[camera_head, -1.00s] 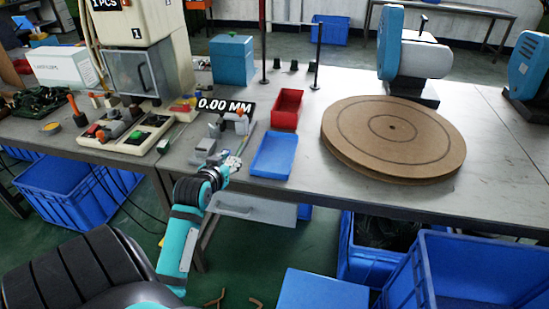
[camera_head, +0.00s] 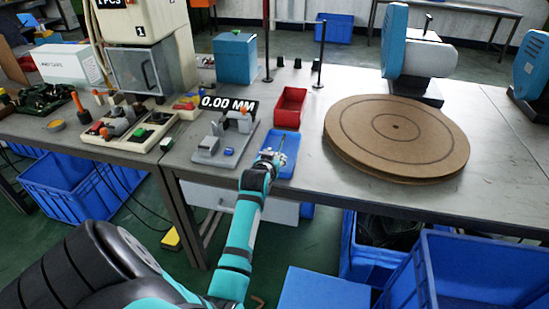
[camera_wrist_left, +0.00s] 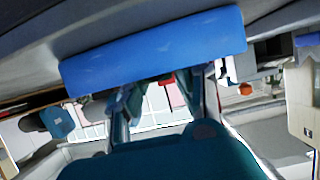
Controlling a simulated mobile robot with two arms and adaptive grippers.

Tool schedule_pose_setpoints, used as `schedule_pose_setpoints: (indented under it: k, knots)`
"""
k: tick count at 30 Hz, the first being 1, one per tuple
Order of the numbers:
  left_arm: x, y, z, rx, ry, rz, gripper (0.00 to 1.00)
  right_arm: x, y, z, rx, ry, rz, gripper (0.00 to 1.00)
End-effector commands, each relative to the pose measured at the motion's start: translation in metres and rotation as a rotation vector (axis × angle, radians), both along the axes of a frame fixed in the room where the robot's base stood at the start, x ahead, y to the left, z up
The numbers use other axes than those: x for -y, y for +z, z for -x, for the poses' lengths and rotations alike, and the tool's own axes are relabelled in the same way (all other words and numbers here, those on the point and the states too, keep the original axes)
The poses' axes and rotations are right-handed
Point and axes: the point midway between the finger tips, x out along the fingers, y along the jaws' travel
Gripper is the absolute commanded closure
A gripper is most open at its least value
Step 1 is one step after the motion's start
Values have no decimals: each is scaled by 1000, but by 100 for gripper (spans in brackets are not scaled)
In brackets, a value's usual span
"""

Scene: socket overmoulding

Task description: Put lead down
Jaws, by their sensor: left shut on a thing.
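My left gripper (camera_head: 268,156) is at the near part of the shallow blue tray (camera_head: 287,147), on the table's front side. Its fingers also show in the left wrist view (camera_wrist_left: 167,100), where the blue tray (camera_wrist_left: 155,47) spans the top of the picture. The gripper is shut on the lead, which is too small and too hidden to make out. I cannot tell whether the lead touches the tray. My right gripper is not in view.
A red bin (camera_head: 290,106) stands behind the blue tray. A grey gauge fixture (camera_head: 222,141) with a 0.00 MM display (camera_head: 228,104) is to its left. A large round wooden disc (camera_head: 397,135) lies to the right. Blue crates (camera_head: 450,265) stand below.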

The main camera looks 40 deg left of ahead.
Motion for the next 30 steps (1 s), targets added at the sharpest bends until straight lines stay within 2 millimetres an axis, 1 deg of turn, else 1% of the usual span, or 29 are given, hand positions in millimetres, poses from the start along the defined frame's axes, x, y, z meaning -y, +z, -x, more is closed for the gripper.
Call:
schedule_pose_setpoints:
  k: [7, 10, 11, 15, 22, 25, 28, 30]
  knots:
    - [0, 0, 0, 1, 0, 0, 100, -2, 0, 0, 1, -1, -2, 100]
    - [0, -3, 0, 0, 0, 0, 100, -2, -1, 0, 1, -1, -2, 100]
    - [0, -3, 0, 0, 0, 0, 67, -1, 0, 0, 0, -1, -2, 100]
    - [0, -3, 0, 0, 1, 0, 49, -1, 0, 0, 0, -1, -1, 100]
    - [0, -2, 0, 1, 1, -1, 48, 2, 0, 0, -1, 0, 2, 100]
    - [0, 2, 0, 2, 1, -1, 48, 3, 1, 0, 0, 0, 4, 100]
    - [4, 5, 9, 1, 1, -2, 48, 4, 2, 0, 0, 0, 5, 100]
    - [10, 10, 19, 0, 1, -2, 48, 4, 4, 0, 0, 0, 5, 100]
